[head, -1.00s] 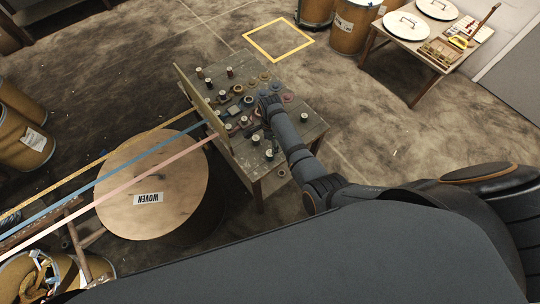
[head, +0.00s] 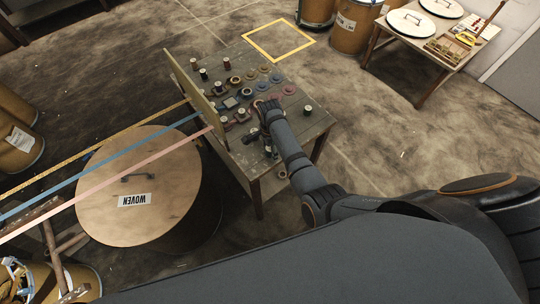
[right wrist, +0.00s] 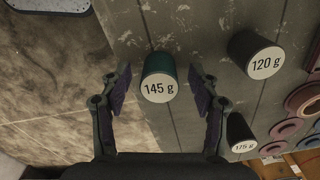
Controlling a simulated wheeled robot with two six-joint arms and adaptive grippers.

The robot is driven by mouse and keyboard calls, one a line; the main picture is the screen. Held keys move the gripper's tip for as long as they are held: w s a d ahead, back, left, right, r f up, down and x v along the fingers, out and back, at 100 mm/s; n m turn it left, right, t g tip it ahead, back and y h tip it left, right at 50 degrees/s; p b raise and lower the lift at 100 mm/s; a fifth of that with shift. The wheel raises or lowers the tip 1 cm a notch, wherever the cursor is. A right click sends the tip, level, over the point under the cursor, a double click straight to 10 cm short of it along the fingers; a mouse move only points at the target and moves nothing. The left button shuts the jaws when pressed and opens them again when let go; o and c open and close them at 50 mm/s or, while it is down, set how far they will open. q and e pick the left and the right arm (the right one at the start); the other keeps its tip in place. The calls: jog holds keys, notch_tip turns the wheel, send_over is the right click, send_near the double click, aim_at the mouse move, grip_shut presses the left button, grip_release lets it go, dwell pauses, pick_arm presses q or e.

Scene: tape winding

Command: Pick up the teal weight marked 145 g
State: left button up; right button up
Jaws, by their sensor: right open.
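The teal weight marked 145 g (right wrist: 158,78) stands in the middle of the right wrist view, its white labelled top facing the camera. My right gripper (right wrist: 160,88) is open, with one finger to each side of the weight and a visible gap on both sides. In the head view my right gripper (head: 263,107) is over the work table (head: 298,128), among small weights and spools. I cannot tell there which one is the 145 g weight. My left gripper is not in view.
A dark weight marked 120 g (right wrist: 257,55) stands to the right, and one marked 175 g (right wrist: 240,133) is close to the right finger. Reddish rings (right wrist: 290,128) lie farther right. An upright board (head: 197,92) edges the table, with three tapes running left over a drum (head: 150,175).

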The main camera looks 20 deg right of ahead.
jog(key=shift+r, duration=0.1)
jog(key=shift+c, duration=0.9)
grip_shut()
jog(key=shift+r, duration=0.35)
notch_tip(320, 180, up, 3)
jog(key=shift+f, duration=0.15)
jog(key=s+d+r, duration=0.6)
jog(key=s+r, duration=0.3)
jog(key=s, duration=0.3)
jog(key=shift+s+d+r, duration=0.2)
jog(key=shift+s+r, duration=0.1)
jog(key=shift+r, duration=0.05)
